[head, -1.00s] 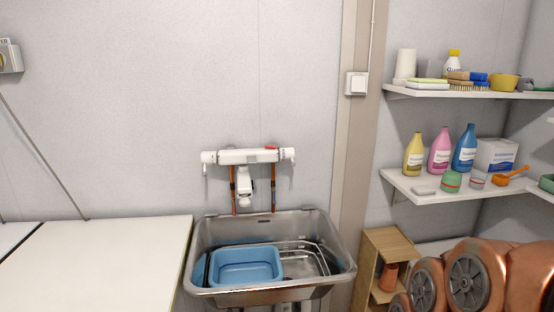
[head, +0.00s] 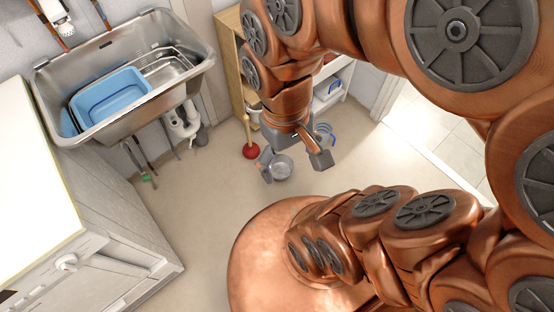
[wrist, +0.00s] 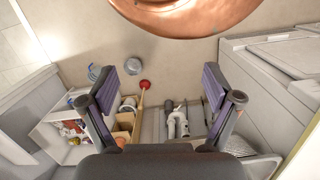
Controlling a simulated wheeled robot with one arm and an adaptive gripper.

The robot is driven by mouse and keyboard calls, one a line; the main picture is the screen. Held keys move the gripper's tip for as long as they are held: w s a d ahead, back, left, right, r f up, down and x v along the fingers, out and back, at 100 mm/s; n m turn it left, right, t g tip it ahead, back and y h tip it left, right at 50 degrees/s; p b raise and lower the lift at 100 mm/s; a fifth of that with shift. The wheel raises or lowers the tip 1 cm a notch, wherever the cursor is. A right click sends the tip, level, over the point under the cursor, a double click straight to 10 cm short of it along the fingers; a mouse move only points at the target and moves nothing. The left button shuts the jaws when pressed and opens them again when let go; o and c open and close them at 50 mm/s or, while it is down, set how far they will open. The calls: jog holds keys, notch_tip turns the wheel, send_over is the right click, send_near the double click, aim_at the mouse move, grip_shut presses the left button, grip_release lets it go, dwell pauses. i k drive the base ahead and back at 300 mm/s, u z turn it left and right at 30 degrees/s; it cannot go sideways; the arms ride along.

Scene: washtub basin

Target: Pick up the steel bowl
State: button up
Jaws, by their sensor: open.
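A small round grey metal vessel, which looks like the steel bowl (head: 282,168), rests on the floor below the shelf. It also shows in the wrist view (wrist: 133,65), just beyond the tip of the left finger. My gripper (head: 294,163) hangs above the floor with its fingers apart and nothing between them. In the head view the bowl appears between the fingertips, but the gripper is higher, and the height gap is hard to judge. In the wrist view my gripper (wrist: 158,84) is wide open.
A red plunger (head: 250,151) stands near the bowl, and a bluish item (head: 324,133) lies on its other side. The steel sink (head: 130,118) holds a blue basin (head: 113,94). A wooden shelf unit (head: 232,55) stands behind. Floor toward the cabinet (head: 95,215) is clear.

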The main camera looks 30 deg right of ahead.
aim_at(282, 166)
jog(key=u, duration=3)
jog(key=k, duration=1.85)
jog(key=z, duration=0.9)
